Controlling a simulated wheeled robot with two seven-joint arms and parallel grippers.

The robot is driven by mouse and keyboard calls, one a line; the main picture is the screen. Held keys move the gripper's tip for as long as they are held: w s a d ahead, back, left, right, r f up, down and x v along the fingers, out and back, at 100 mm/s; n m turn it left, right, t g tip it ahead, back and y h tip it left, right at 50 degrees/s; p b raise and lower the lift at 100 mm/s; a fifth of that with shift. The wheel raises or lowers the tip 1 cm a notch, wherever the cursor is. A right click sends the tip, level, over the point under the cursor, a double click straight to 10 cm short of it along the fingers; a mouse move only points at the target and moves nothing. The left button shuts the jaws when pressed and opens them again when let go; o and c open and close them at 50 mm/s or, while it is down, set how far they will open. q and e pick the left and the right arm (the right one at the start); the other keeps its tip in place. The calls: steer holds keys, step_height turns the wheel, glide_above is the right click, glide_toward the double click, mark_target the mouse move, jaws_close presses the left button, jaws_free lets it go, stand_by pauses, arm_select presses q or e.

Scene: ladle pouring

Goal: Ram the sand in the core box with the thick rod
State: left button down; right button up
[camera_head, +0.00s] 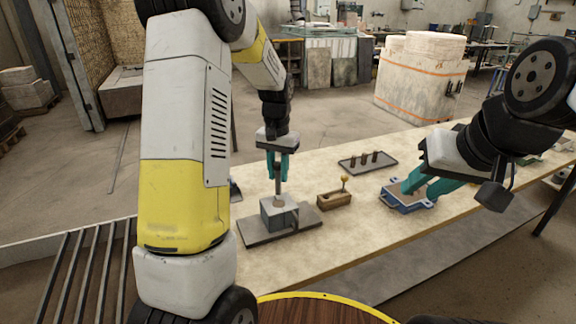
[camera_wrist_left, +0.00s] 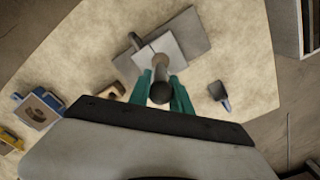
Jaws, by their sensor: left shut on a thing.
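The grey core box (camera_head: 277,215) stands on a flat dark plate (camera_head: 255,233) on the table. It also shows in the left wrist view (camera_wrist_left: 173,50). A brown round area of sand (camera_head: 279,203) shows at its top. My left gripper (camera_head: 278,176) is shut on the upright thick rod (camera_head: 279,188), above the core box. The rod's lower end meets the sand at the opening; how deep it sits I cannot tell. The left wrist view shows the rod's dark top end (camera_wrist_left: 159,93) between the fingers. My right gripper (camera_head: 422,188) is open, its fingers apart over a blue-framed box.
The blue-framed box (camera_head: 407,207) stands on the right. A brown wooden block (camera_head: 333,200) with a yellow-knobbed pin sits between the boxes. Behind it lies a dark tray (camera_head: 350,166) with short upright cylinders. A dark tool (camera_wrist_left: 219,93) lies beside the core box. The front tabletop is clear.

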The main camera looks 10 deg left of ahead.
mark_target(279, 194)
stand_by(1.7)
arm_select(q)
steer(key=shift+f, duration=2.3)
steer(key=shift+r, duration=2.35)
steer(key=shift+r, duration=3.05)
